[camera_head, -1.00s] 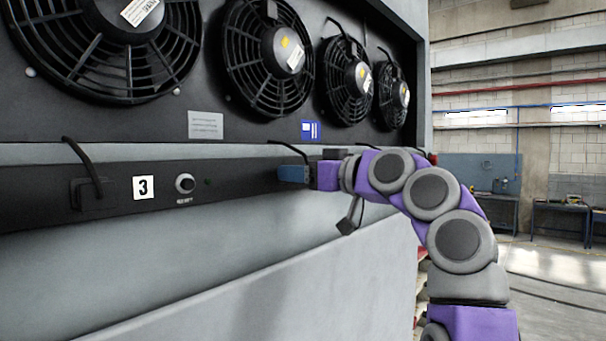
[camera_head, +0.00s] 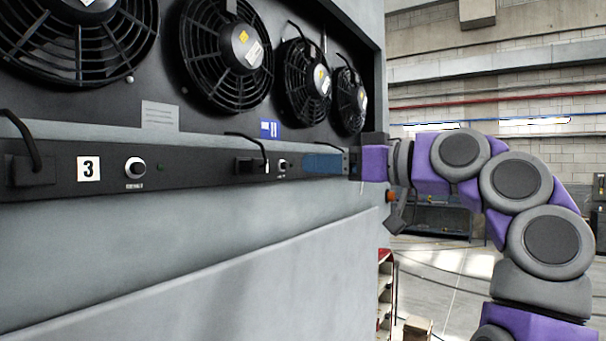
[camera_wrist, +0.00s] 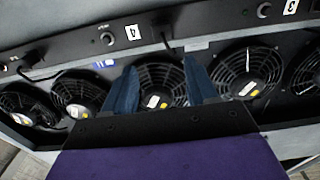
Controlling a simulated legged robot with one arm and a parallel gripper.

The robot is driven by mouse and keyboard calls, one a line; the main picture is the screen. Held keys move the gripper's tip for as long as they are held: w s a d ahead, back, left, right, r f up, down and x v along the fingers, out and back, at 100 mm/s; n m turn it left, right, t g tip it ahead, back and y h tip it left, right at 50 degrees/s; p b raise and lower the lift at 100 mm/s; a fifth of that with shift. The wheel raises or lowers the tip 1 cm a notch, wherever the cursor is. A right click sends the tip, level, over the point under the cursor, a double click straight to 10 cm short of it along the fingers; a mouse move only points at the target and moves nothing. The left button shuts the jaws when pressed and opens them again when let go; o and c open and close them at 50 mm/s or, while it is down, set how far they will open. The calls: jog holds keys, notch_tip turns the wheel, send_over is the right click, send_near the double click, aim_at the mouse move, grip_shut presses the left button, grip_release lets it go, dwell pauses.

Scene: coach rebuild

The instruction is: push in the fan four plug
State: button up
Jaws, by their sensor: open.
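The fan four plug (camera_head: 250,166) is black, with a black cable arching up from it. It sits at the dark panel strip, left of a small knob (camera_head: 282,163). In the wrist view, which is upside down, the plug (camera_wrist: 161,19) is beside the label 4 (camera_wrist: 133,32). I cannot tell how deep it is seated. My gripper (camera_head: 322,163) is right of the plug in the head view, with a blue finger against the strip's background. In the wrist view its two blue fingers (camera_wrist: 161,80) are spread apart, with nothing between them.
Label 3 (camera_head: 89,168), its knob (camera_head: 135,167) and another black plug (camera_head: 32,170) are at left. A row of fans (camera_head: 227,55) is above the strip. Another cabled plug (camera_wrist: 30,58) is at left in the wrist view.

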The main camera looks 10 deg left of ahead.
jog(key=shift+v, duration=0.75)
jog(key=shift+s+d+f, duration=0.1)
jog(key=shift+s+d, duration=0.05)
jog(key=shift+d, duration=0.1)
jog(key=s+f+m+g+h+b, duration=0.1)
jog(key=s+f+m+h+b, duration=0.2)
jog(key=f, duration=0.9)
jog(key=s+f+m+g+h+b, duration=0.1)
jog(key=f+m+h+b, duration=0.2)
jog(key=f, duration=0.9)
jog(key=s+f+m+g+h+b, duration=0.1)
jog(key=s+f+m+h+b, duration=0.3)
jog(key=f, duration=0.8)
jog(key=s+d+f+m+g+h+b, duration=0.1)
jog(key=s+d+f+g+h+b, duration=0.1)
jog(key=s+d+f, duration=0.4)
jog(key=s+d+f+m+g+h+b, duration=0.1)
jog(key=s+d+f, duration=0.5)
jog(key=s+f, duration=0.6)
jog(key=s+d+f+m+g+h+b, duration=0.1)
jog(key=s+d+f+b, duration=0.4)
jog(key=f, duration=1.4)
jog(key=s+d+g+h, duration=0.1)
jog(key=s+h, duration=0.1)
jog(key=s, duration=0.2)
jog(key=shift+s+d+f+g+h, duration=0.15)
jog(key=shift+s+f+g+h, duration=0.1)
jog(key=shift+f+g+h, duration=0.1)
